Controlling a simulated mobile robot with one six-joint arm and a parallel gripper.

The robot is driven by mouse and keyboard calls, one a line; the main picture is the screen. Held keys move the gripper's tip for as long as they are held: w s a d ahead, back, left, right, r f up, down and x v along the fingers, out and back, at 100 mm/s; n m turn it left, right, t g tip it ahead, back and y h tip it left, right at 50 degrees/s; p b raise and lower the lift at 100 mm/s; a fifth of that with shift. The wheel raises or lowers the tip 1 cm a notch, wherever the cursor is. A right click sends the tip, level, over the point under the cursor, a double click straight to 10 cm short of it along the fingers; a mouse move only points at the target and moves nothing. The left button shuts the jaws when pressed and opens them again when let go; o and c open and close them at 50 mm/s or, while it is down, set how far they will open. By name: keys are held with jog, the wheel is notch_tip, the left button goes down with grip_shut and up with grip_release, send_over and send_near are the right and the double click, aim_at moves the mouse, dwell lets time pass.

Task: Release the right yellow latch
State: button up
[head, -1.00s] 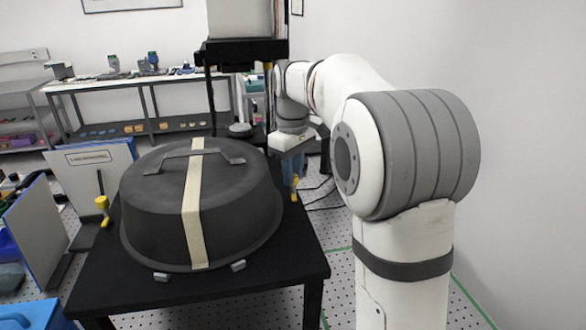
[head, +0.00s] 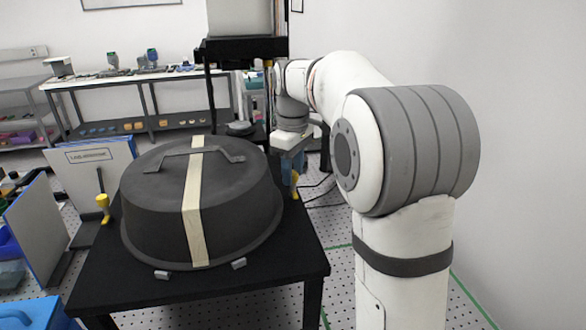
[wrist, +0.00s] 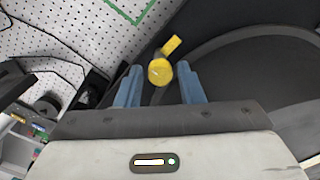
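The right yellow latch (head: 295,183) stands at the right edge of the black table, beside the large dark round cover (head: 160,190). In the wrist view the latch (wrist: 161,71) shows a round yellow knob with a short arm. My gripper (wrist: 160,88) is open, its two blue fingers to either side of the knob and a little short of it in the picture. I cannot tell whether they touch it. In the head view my gripper (head: 291,165) is just above the latch. A second yellow latch (head: 103,203) stands upright at the left of the cover.
The black table (head: 240,283) carries the cover, which has a pale strip and a dark handle (head: 195,152). A black upright frame (head: 211,95) rises behind it. Blue and white panels (head: 100,165) stand at left. Cables lie on the perforated floor at right.

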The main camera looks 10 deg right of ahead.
jog(key=shift+o, duration=1)
notch_tip(320, 180, up, 8)
jog(key=shift+f+b, duration=0.1)
jog(key=shift+b, duration=0.2)
jog(key=shift+s, duration=0.1)
